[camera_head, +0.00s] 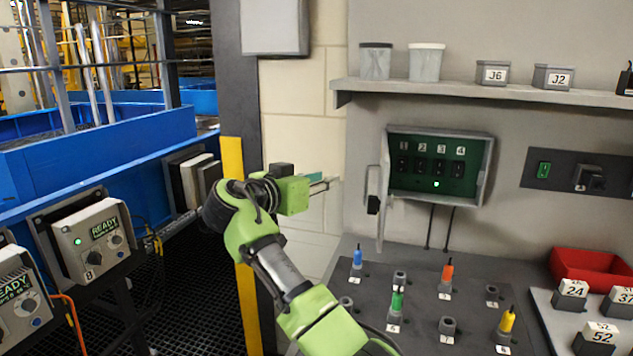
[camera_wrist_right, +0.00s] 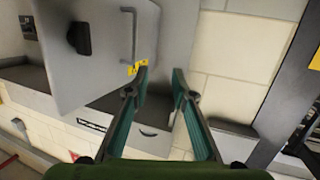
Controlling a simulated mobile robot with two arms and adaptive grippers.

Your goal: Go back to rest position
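My right gripper (camera_head: 328,184) is raised in the middle of the head view, left of the switch box (camera_head: 440,165). Its green arm comes up from the bottom. In the right wrist view its two teal fingers (camera_wrist_right: 160,75) are spread apart with nothing between them. The switch box door (camera_head: 384,200) stands open, close to the right of the fingertips. A grey panel with a handle and a black knob (camera_wrist_right: 83,38) fills the upper left of the wrist view, beyond the fingers. I cannot tell whether the fingers touch anything. My left gripper is not in view.
A worktop (camera_head: 420,312) with several coloured pegs lies at lower right, by a red bin (camera_head: 590,268). A shelf (camera_head: 480,92) with containers is above. A yellow-and-dark post (camera_head: 236,160) stands behind my arm. READY control boxes (camera_head: 92,240) and blue conveyor troughs (camera_head: 90,150) are left.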

